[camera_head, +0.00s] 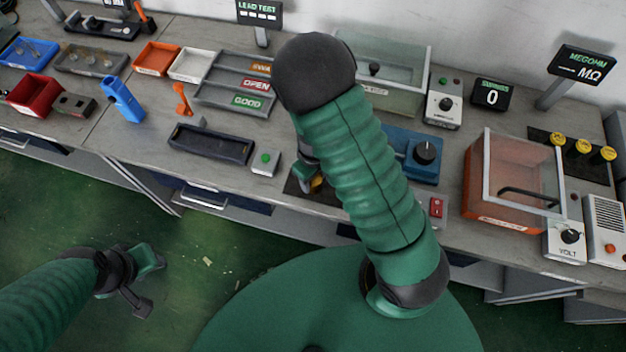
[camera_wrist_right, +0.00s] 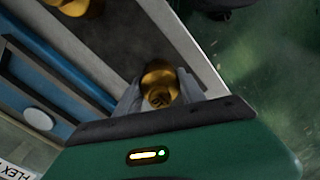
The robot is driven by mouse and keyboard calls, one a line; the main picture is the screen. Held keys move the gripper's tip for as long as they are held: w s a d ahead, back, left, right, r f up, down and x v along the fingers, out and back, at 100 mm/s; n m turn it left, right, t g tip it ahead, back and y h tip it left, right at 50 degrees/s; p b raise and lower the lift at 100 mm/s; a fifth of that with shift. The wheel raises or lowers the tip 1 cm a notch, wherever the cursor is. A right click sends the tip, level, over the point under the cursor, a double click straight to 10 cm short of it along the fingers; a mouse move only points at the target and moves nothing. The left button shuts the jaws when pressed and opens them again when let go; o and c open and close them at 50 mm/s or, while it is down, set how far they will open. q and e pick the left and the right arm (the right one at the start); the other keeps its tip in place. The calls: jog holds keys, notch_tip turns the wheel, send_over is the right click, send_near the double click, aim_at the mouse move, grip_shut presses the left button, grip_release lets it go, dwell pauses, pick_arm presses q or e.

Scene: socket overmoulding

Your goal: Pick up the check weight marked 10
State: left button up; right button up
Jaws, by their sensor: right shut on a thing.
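A brass check weight (camera_wrist_right: 160,82) sits between the two grey fingers of my right gripper (camera_wrist_right: 158,92) in the right wrist view. The gripper is shut on it. A dark mark shows on the weight, but I cannot read it clearly. In the head view my right gripper (camera_head: 310,180) is partly hidden behind my arm, with a bit of brass (camera_head: 317,182) showing over a dark mat at the bench's front edge. Another brass weight (camera_wrist_right: 75,5) is cut off at the top of the wrist view. My left gripper (camera_head: 138,282) hangs over the green floor, away from the bench.
A green-button box (camera_head: 265,162) and a dark tray (camera_head: 210,144) lie to the left. An orange, clear-lidded box (camera_head: 476,180) stands further right. The floor in front of the bench is open.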

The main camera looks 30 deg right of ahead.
grip_shut()
jog(key=shift+w, duration=0.1)
